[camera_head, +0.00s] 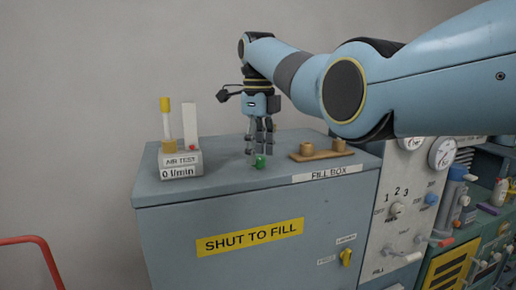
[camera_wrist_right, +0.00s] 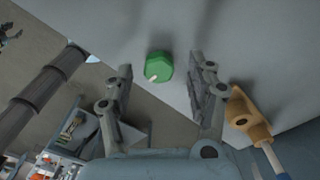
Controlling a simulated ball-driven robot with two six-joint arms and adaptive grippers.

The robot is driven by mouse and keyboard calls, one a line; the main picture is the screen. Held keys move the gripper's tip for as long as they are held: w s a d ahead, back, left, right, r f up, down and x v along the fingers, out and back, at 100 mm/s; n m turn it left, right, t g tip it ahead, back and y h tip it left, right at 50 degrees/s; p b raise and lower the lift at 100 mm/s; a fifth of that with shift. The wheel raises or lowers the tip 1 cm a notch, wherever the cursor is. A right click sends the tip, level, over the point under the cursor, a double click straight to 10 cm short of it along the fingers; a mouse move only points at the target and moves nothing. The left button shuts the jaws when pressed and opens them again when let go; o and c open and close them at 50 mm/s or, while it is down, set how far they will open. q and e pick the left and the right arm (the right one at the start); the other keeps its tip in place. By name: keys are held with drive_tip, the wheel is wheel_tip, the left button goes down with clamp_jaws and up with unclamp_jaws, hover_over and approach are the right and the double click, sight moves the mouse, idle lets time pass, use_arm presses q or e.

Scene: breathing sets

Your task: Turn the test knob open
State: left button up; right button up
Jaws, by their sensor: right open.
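A small green knob (camera_head: 260,161), which looks like the test knob, stands on top of the grey fill box (camera_head: 160,188). In the right wrist view the knob (camera_wrist_right: 159,64) has a pale pointer mark towards the lower left. My right gripper (camera_head: 259,149) points down just above the knob, open and empty. In the wrist view its fingers lie either side of the knob, with gaps. A flow meter (camera_head: 180,164) at the box's left reads "0 l/min" under a label that looks like "AIR TEST". My left gripper is not in view.
A wooden block (camera_head: 321,155) with two round fittings sits on the box right of the knob, close to my gripper. The box front has a "SHUT TO FILL" label and a yellow knob (camera_head: 345,257). A gauge panel (camera_head: 407,190) stands at right.

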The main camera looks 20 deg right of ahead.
drive_tip(key=shift+s+f, duration=0.15)
drive_tip(key=shift+f, duration=0.4)
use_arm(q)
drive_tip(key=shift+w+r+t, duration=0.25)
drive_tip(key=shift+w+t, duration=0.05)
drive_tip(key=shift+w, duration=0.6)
use_arm(e)
drive_tip(key=shift+c, duration=0.2)
drive_tip(key=c, duration=1.1)
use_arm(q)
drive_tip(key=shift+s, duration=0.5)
use_arm(e)
drive_tip(key=shift+n, duration=0.3)
